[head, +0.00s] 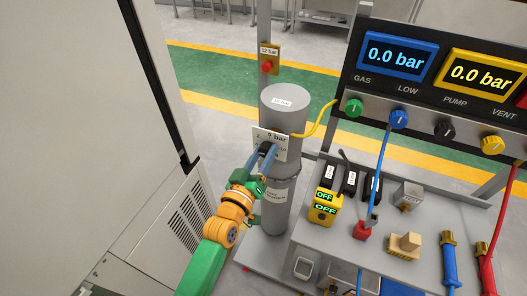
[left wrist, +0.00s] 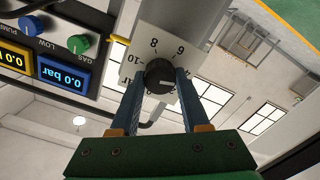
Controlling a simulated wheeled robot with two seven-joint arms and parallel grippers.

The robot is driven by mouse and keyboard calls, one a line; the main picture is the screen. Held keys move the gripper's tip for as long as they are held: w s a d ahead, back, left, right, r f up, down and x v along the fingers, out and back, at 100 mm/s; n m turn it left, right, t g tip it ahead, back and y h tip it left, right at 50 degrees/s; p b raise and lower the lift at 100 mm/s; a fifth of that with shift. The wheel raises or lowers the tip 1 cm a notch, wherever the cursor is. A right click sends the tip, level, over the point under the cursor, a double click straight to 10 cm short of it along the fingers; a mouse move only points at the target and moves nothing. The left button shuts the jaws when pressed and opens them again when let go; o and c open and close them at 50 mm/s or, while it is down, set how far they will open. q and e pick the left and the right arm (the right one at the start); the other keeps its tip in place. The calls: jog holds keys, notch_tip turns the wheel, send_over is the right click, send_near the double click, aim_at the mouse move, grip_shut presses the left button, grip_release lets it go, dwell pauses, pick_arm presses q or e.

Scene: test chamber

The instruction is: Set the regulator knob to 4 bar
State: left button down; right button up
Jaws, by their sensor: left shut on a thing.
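The black regulator knob (left wrist: 159,72) sits on a white dial plate (left wrist: 146,38), which shows 8, 6 and 10. The lower part of the scale is partly hidden by my fingers. A pale line on the knob points roughly to the right in the left wrist view. My left gripper (left wrist: 157,78) has a blue finger on each side of the knob and is shut on it. In the head view my left gripper (head: 267,152) reaches the dial plate (head: 280,143) on the grey cylinder (head: 284,110). My right gripper is out of view.
A panel with blue (head: 396,55) and yellow (head: 482,75) displays, both reading 0.0 bar, stands at right above several coloured knobs. A yellow hose (head: 322,119) runs from the cylinder. A bench (head: 337,236) holds several small parts. A large pale cabinet (head: 75,120) is at left.

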pick_arm(q)
jog(key=shift+n, duration=0.3)
jog(key=shift+c, duration=1.9)
grip_release()
jog(key=v, duration=0.7)
jog(key=shift+f, duration=0.15)
